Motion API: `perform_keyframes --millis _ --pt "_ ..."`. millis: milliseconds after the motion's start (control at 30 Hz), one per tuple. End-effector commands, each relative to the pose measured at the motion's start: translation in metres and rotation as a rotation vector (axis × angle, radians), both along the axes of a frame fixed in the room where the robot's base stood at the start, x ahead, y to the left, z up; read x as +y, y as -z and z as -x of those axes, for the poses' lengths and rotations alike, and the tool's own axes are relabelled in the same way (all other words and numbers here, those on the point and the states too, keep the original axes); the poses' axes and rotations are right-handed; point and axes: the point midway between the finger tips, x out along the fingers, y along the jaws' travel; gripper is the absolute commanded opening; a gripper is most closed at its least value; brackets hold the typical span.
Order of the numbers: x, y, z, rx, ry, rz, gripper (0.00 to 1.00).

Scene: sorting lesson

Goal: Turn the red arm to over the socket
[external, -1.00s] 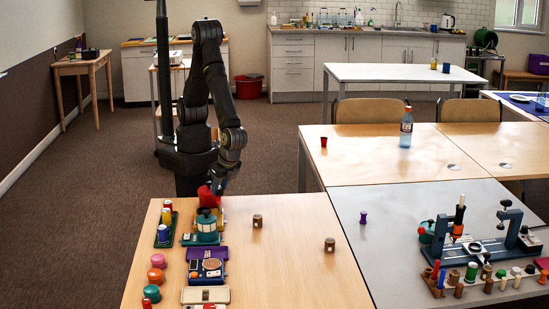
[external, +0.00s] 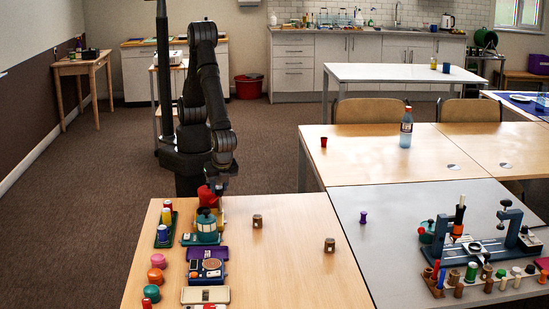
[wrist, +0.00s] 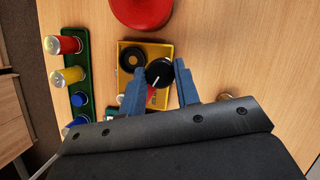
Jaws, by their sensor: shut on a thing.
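In the wrist view my gripper (wrist: 158,85) has its two blue fingers closed on either side of a round black knob (wrist: 157,72) with a white line. The knob is over the right part of a yellow tray (wrist: 124,45). A dark ring with a hole (wrist: 132,58), perhaps the socket, is in the tray left of the knob. A red rounded part (wrist: 140,10), perhaps the red arm, is cut by the top edge. In the external view my gripper (external: 219,187) is low behind a red piece (external: 207,195); its fingertips are hard to make out.
A green rack (wrist: 76,75) with colored cylinders stands left of the tray. In the external view a teal pot (external: 207,225), a purple-and-blue box (external: 207,267) and colored knobs (external: 157,261) stand in front.

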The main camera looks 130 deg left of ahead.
Motion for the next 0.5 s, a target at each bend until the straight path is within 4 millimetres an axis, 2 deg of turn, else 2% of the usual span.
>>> perform_keyframes --millis 500 --pt "-0.0031 -0.0008 0.0016 -0.002 0.494 0.0 0.07"
